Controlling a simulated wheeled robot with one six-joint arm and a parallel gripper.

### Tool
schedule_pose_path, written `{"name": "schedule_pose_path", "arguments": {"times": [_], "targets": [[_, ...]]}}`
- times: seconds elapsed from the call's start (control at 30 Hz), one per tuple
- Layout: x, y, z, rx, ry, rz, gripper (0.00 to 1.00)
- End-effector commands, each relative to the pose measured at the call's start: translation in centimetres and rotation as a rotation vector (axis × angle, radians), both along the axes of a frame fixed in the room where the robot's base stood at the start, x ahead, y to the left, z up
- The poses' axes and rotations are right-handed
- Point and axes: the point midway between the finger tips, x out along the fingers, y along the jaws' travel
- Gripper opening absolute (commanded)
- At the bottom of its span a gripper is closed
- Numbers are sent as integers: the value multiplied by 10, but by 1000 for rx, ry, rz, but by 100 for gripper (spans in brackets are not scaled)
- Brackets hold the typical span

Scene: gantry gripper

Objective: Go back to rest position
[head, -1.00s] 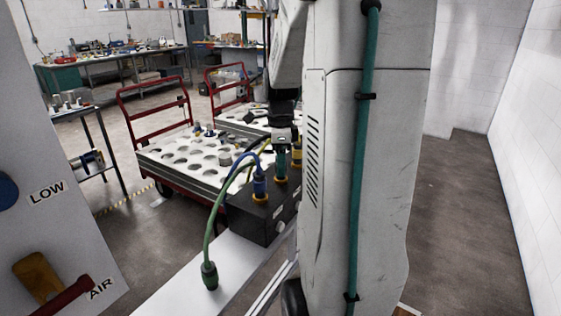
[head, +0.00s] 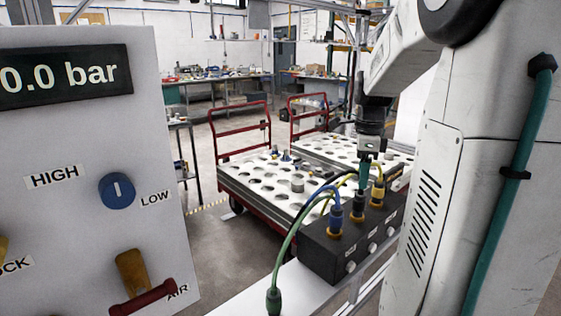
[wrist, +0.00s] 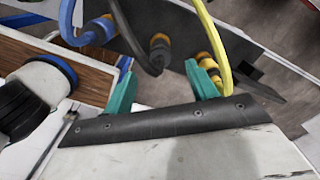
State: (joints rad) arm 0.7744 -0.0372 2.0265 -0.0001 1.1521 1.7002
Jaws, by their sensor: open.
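My gripper (head: 366,168) hangs pointing down over the black connector box (head: 318,252), close to the middle plug. In the wrist view its two teal fingers (wrist: 160,72) are apart with nothing between their tips. The middle plug (head: 360,195) is dark. A blue plug (head: 336,213) with a blue cable sits to its left, and a yellow plug (head: 378,190) with a yellow cable to its right. In the wrist view the yellow cable (wrist: 212,40) passes close to the right finger. Whether they touch, I cannot tell.
A green plug (head: 273,299) stands on the pale bench (head: 245,303). A control panel (head: 60,130) reading 0.0 bar stands at the left. Red-framed carts (head: 240,136) with white perforated trays are behind the box. My arm fills the right side.

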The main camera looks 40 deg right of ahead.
Motion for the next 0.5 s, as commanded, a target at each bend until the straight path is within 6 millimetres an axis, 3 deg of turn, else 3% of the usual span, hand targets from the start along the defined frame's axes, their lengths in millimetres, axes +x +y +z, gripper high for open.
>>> {"name": "schedule_pose_path", "arguments": {"times": [0.27,0.43,0.5], "targets": [[0,0,0,1,1,50,57],[-11,10,-12,33,24,360,57],[-21,29,-15,52,31,571,57]]}}
